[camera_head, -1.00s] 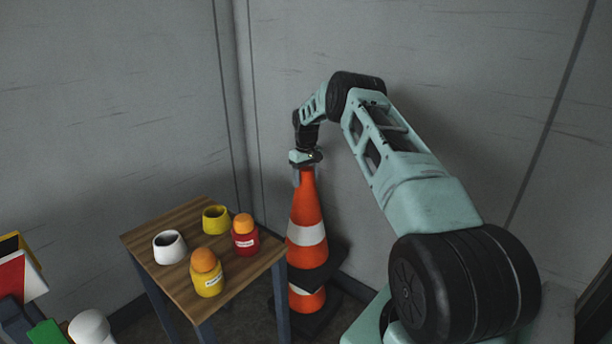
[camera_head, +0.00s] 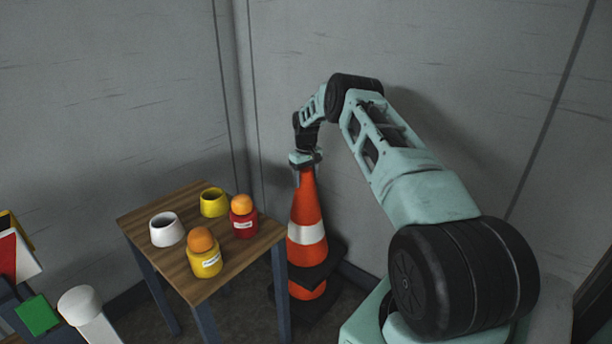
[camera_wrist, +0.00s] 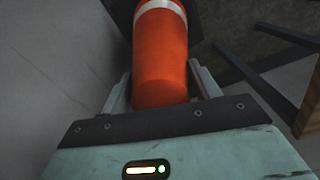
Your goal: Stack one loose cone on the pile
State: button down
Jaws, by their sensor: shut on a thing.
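My gripper (camera_head: 306,171) is shut on the top of an orange cone (camera_head: 306,205) with a white band and a black square base. In the wrist view, the held cone (camera_wrist: 160,62) sits between the two fingers. The held cone stands nearly upright in the wall corner, right of the table. Its base is above and around the upper part of another orange cone (camera_head: 306,291), whose black base (camera_head: 315,310) is on the floor. Orange shows between the two bases. I cannot tell whether the held cone rests on the lower one.
A wooden table (camera_head: 160,212) stands close on the left, with a white cup (camera_head: 166,230), a yellow cup (camera_head: 214,203), a yellow jar (camera_head: 205,258) and a red jar (camera_head: 243,222). Coloured signs (camera_head: 38,314) are at the lower left. Walls stand close behind.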

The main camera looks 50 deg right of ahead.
jog(key=shift+f+b, duration=5.25)
jog(key=shift+f, duration=3.25)
jog(key=shift+c, duration=1.4)
grip_release()
jog(key=shift+f, duration=0.15)
notch_tip(320, 180, up, 18)
jog(key=p, duration=0.2)
jog(key=shift+f+p, duration=0.2)
jog(key=shift+p, duration=0.15)
